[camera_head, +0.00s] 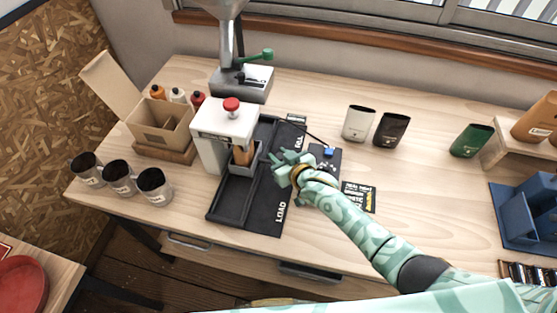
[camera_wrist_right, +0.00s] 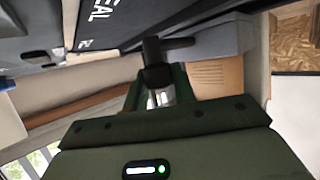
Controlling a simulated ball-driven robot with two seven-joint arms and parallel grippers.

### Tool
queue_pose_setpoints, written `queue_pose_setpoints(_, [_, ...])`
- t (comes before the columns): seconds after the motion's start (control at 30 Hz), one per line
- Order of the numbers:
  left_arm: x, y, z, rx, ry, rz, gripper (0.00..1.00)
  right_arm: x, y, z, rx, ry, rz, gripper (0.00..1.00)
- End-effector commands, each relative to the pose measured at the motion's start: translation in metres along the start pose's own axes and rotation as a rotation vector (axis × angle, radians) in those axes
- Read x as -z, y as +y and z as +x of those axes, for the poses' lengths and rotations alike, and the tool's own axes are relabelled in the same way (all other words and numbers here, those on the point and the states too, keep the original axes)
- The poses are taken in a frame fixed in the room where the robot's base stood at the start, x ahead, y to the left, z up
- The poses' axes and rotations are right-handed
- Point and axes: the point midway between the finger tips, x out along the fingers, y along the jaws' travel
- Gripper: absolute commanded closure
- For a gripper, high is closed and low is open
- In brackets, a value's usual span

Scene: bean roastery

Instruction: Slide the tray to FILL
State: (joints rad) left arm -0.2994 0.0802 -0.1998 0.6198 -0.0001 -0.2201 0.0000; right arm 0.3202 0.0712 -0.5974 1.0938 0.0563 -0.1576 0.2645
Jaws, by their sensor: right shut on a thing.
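The grey tray (camera_head: 240,171) sits in the black rail (camera_head: 226,205), beside the white press with the red button (camera_head: 226,122). A brown pouch (camera_head: 244,156) stands in the tray. The black strip along the rail reads LOAD at the near end; a partly readable label (camera_head: 299,143) is at the far end. My right gripper (camera_head: 284,168) is at the tray's right side. In the right wrist view, the gripper (camera_wrist_right: 158,88) is shut on the dark tray handle (camera_wrist_right: 154,52), with the tray wall (camera_wrist_right: 222,38) behind it and SEAL printed nearby. My left gripper is out of view.
A grey dispenser with a green lever (camera_head: 262,55) stands at the far end of the rail. A dark box with a blue button (camera_head: 329,152) is right of my gripper.

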Motion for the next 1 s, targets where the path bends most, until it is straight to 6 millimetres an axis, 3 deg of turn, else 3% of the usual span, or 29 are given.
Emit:
queue_pose_setpoints(0.13, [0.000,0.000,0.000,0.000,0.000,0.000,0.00,-0.001,0.000,0.000,0.000,-0.003,-0.001,1.00])
queue_pose_setpoints(0.17, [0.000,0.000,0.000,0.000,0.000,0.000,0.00,-0.001,0.000,0.000,0.000,-0.003,-0.001,0.68])
queue_pose_setpoints(0.2, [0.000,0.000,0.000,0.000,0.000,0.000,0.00,-0.001,0.000,0.000,0.000,-0.003,-0.001,0.57])
queue_pose_setpoints(0.23, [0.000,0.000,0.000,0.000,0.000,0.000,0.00,-0.001,0.000,0.000,0.000,-0.003,-0.001,0.52])
queue_pose_setpoints(0.5, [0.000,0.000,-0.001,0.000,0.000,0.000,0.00,0.000,0.000,-0.001,0.000,-0.001,-0.001,0.52])
queue_pose_setpoints(0.63, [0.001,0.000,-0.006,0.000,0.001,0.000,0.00,0.001,0.000,-0.012,0.000,-0.002,-0.001,0.52])
queue_pose_setpoints(0.77, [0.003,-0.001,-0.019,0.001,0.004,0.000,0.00,0.002,0.000,-0.039,0.000,-0.002,-0.001,0.52])
queue_pose_setpoints(1.0, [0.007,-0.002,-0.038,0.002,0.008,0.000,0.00,0.002,0.000,-0.105,0.000,-0.002,-0.001,0.52])
